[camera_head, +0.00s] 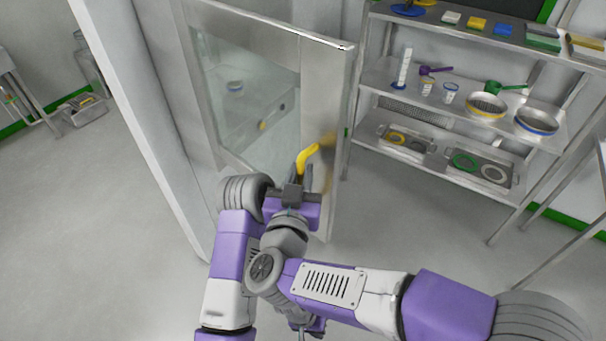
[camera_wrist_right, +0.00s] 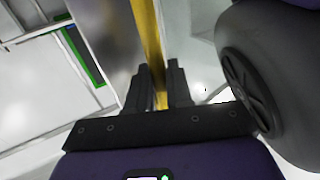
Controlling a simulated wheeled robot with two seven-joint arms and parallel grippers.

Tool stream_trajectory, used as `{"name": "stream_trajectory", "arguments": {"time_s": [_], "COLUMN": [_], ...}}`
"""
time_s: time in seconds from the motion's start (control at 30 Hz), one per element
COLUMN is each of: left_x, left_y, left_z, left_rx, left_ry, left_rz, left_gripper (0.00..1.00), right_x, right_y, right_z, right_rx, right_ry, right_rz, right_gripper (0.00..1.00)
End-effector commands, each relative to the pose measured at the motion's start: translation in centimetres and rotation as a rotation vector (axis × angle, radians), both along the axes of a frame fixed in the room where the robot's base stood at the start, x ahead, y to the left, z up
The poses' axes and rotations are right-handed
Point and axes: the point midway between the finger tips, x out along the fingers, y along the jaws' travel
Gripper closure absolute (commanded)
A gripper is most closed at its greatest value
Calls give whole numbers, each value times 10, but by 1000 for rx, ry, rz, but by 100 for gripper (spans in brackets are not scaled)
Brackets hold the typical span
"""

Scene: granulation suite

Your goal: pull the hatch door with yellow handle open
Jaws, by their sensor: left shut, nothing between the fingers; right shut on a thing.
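The hatch door (camera_head: 322,85) is a pale metal panel with a glass window, in the middle of the head view. Its yellow handle (camera_head: 306,158) is on the right part of the panel and also shows in the right wrist view (camera_wrist_right: 150,40). My right gripper (camera_head: 298,178) is at the handle, its two fingers (camera_wrist_right: 160,88) shut on the yellow bar. I cannot tell how far the door stands from its frame. My left gripper (camera_head: 312,327) is low at the bottom edge of the head view, shut and empty, partly hidden by the right arm.
A metal shelf rack (camera_head: 465,80) with cups, scoops and sieves stands right of the door. A pale wall (camera_head: 125,80) is on the left. A metal bench (camera_head: 20,95) is at the far left. Grey floor (camera_head: 95,230) is free at the left and right of the arms.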

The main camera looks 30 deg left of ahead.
Motion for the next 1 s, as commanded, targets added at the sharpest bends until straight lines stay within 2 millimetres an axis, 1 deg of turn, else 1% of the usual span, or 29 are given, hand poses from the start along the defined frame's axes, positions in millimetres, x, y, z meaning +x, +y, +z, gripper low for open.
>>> {"name": "stream_trajectory", "arguments": {"time_s": [0.03, 0.07, 0.1, 0.17, 0.47, 0.57, 0.83, 1.0], "left_x": [0, 0, 0, 0, 0, 0, 0, 0], "left_y": [0, 0, 0, 0, 0, 0, 0, 0], "left_z": [0, 0, 0, 0, 0, 1, 5, 5], "left_rx": [0, 0, 0, 0, 0, 0, 0, 0], "left_ry": [0, 0, 0, 0, 0, 0, 0, 0], "left_rz": [0, 0, 0, 0, 0, 0, 0, 0], "left_gripper": [100, 100, 100, 100, 100, 100, 100, 100], "right_x": [-2, -2, -2, -1, -3, -13, -56, -71], "right_y": [3, 3, 3, 3, 1, -1, -14, -19], "right_z": [6, 6, 6, 5, 3, 4, 4, 4], "right_rx": [9, 9, 9, 8, 5, 4, 4, 6], "right_ry": [-10, -10, -9, -8, -5, -6, -7, -7], "right_rz": [11, 11, 11, 10, 6, 8, 11, 9], "right_gripper": [100, 77, 71, 62, 62, 62, 62, 62]}}
